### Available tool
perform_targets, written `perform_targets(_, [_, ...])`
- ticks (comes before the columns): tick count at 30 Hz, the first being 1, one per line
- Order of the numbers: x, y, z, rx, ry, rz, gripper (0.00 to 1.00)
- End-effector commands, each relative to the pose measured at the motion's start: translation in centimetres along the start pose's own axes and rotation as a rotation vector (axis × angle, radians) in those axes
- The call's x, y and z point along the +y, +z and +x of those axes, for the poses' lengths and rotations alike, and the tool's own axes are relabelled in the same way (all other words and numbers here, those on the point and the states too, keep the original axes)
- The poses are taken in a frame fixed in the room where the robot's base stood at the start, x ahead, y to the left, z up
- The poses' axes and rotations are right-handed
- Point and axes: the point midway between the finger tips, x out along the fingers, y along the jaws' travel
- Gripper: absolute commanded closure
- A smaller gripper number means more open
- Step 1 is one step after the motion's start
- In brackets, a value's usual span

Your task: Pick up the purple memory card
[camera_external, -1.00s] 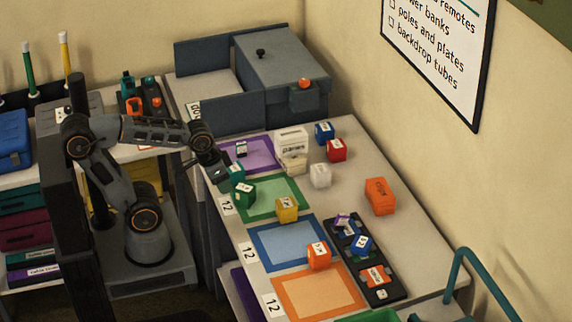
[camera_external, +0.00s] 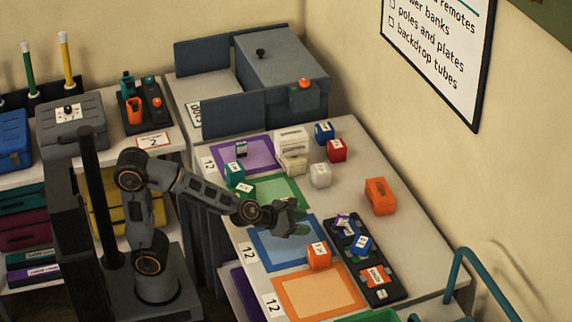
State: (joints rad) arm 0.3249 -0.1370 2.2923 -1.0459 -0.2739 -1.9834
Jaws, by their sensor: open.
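The purple memory card (camera_external: 342,220) appears as a small purple piece with a white label in the far end of a black compartment tray (camera_external: 395,293). My gripper (camera_external: 302,228) is open, above the blue-bordered mat (camera_external: 268,254), to the left of the tray and apart from the card. The fingers are small and dark here, so what lies between them is hard to tell.
Blue and orange pieces share the tray. An orange block (camera_external: 319,256) stands left of it, a larger orange block (camera_external: 380,196) right of it. Teal and green blocks (camera_external: 235,173) stand left. White boxes (camera_external: 291,143) and red, blue and white blocks stand behind.

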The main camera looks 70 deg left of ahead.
Motion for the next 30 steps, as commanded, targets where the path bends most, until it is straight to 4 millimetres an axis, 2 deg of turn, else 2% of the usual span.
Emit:
perform_targets(3, [0.9,0.3,0.0,-0.019,0.05,-0.154,0.54])
perform_targets(6, [1.2,0.4,0.1,-0.03,0.067,-0.228,0.54])
perform_targets(9, [1.3,0.2,1.0,-0.031,0.068,-0.261,0.54])
perform_targets(18, [1.7,0.2,6.2,-0.029,0.067,-0.269,0.54])
perform_targets(21, [1.8,0.4,7.4,-0.03,0.066,-0.267,0.54])
perform_targets(30, [1.9,0.4,9.2,-0.03,0.065,-0.266,0.54])
